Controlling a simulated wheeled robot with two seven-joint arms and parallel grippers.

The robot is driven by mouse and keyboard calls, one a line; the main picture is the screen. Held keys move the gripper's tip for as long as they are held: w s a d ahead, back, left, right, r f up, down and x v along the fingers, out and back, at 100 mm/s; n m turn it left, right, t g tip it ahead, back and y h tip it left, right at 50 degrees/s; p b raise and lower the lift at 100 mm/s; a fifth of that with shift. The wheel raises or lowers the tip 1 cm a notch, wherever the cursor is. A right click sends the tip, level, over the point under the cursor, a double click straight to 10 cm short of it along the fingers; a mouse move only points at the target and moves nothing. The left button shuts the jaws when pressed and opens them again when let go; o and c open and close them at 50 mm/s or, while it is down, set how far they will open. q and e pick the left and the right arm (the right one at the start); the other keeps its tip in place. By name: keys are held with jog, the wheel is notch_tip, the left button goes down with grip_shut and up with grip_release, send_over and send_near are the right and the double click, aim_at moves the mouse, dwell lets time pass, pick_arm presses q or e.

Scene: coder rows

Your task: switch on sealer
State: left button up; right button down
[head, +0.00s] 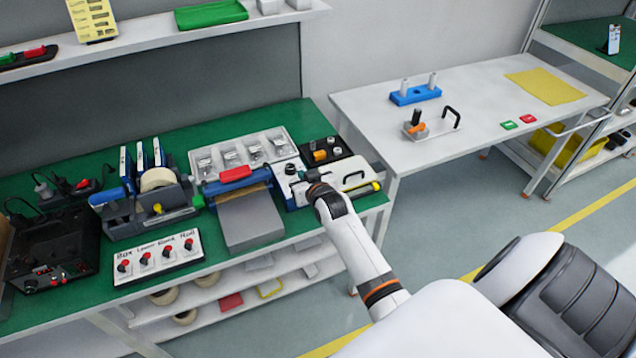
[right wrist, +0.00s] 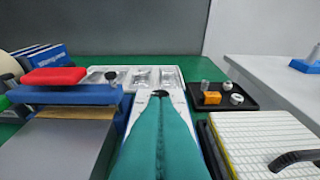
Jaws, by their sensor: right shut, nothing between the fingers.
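The sealer has a blue bar with a red handle (head: 236,174) over a grey plate (head: 250,222); the red handle also shows in the right wrist view (right wrist: 54,76). A white box (head: 284,187) adjoins its right side, with a black knob (right wrist: 160,93) on top. My right gripper (head: 300,184) is over this white box. In the right wrist view its teal fingers (right wrist: 160,110) are shut and empty, with their tips at the knob. I cannot tell whether they touch it. The fingers hide much of the box. My left gripper is not in view.
A silver tray of packets (head: 240,146) lies behind the sealer. A black tray (head: 325,152) and a white ribbed case with a black handle (head: 354,180) stand to the right. A panel of red switches (head: 158,258) lies at the left front. Shelf above.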

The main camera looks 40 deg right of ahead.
jog(key=s+a+b, duration=0.1)
jog(key=s+a, duration=0.1)
jog(key=s, duration=0.7)
jog(key=shift+s+a+r, duration=0.15)
jog(key=shift+s+r, duration=0.05)
jog(key=shift+r, duration=0.1)
